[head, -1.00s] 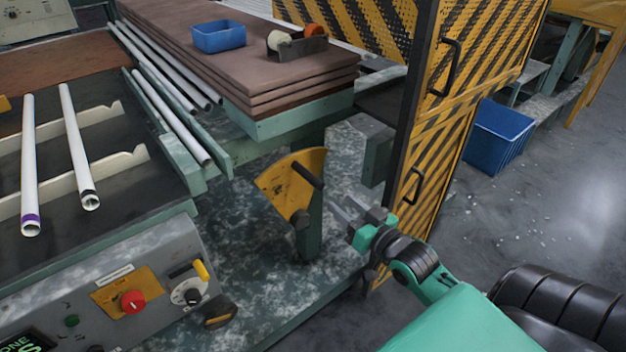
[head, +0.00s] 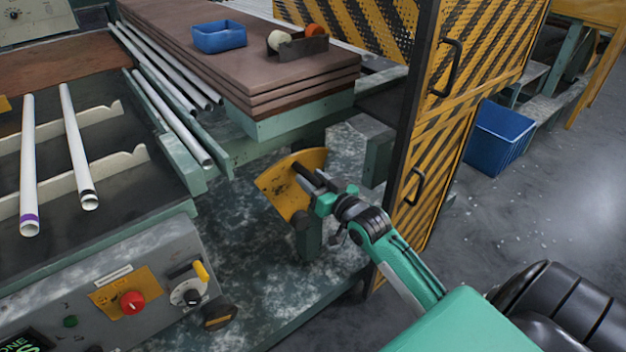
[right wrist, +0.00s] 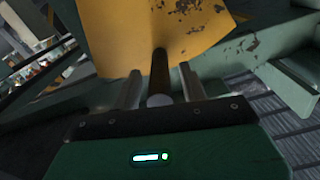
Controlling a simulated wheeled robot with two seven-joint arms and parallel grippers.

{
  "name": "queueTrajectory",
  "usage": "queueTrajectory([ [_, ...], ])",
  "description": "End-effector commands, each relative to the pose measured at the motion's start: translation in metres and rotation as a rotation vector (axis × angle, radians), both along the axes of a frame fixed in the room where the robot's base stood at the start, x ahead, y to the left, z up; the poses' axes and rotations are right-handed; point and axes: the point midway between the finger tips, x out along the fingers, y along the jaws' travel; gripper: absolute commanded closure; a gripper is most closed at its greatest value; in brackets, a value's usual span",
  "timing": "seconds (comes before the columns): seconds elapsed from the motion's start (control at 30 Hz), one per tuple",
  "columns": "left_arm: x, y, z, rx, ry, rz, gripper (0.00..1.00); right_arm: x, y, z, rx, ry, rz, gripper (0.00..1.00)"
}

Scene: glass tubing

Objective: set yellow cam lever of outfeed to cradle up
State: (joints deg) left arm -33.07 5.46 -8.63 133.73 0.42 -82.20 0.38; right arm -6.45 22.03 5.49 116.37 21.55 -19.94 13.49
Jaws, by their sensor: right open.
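The yellow cam plate (head: 284,193) with worn paint stands on a green post (head: 308,238) beside the outfeed bed. Its dark lever handle (head: 303,172) sticks out from the plate toward my right gripper. My right gripper (head: 315,183) is at the handle, with its fingers open. In the right wrist view the dark round handle (right wrist: 160,78) lies between the two grey fingers of the gripper (right wrist: 160,88), with the yellow plate (right wrist: 155,30) behind it. A small gap shows on each side of the handle. My left gripper is out of view.
White tubes (head: 75,145) lie on the cradle rails at left. A control panel (head: 130,290) with a red knob stands at lower left. A striped yellow guard door (head: 435,150) rises close to the right of my arm. A blue bin (head: 497,138) stands on the floor.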

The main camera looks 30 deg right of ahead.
Motion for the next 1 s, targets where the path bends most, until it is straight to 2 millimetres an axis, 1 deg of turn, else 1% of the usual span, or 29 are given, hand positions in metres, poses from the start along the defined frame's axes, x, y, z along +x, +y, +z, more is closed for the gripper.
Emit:
queueTrajectory([
  [0.3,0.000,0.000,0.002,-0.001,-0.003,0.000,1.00,0.002,0.000,0.000,0.000,0.001,0.000,0.57],
  [0.37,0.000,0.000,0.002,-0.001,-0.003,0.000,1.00,0.002,0.000,0.000,0.000,0.001,0.000,0.69],
  [0.5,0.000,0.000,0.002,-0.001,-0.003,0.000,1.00,0.002,0.000,0.000,0.000,0.000,0.000,0.96],
  [0.53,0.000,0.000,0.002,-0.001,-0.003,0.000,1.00,0.002,0.000,0.000,0.000,0.000,0.000,1.00],
  [0.73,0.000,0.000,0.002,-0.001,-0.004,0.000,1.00,0.001,0.001,0.000,-0.003,0.000,0.000,1.00],
  [0.87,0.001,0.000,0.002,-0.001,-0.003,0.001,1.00,0.001,0.006,0.001,-0.023,-0.002,0.001,1.00],
  [1.0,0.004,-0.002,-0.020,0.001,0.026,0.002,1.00,0.000,0.019,0.002,-0.078,-0.005,0.001,1.00],
])
